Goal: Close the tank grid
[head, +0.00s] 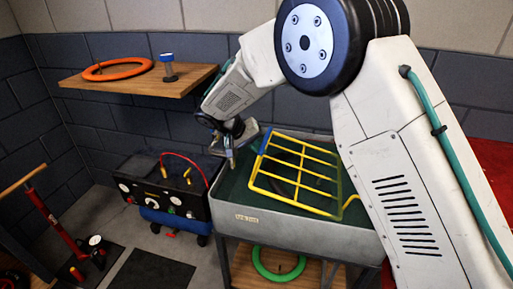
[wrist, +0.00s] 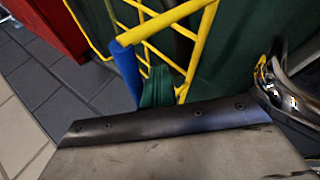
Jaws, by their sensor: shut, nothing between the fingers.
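The grey tank (head: 300,228) stands at centre right in the head view, with dark green inside. A yellow wire grid (head: 296,173) with a blue grip (head: 264,141) at its upper left is over the tank opening. It looks tilted, though its exact angle is hard to tell. In the wrist view the yellow bars (wrist: 168,18) and blue grip (wrist: 128,70) are close. My gripper (head: 231,157) is shut and empty above the tank's left rim, left of the blue grip and apparently apart from it. My arm hides the tank's right side.
A black box with gauges (head: 160,200) and red and black leads stands left of the tank. A wooden shelf (head: 140,78) holds an orange ring (head: 117,69). A green ring (head: 278,265) lies below the tank. A red floor pump (head: 60,225) stands far left.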

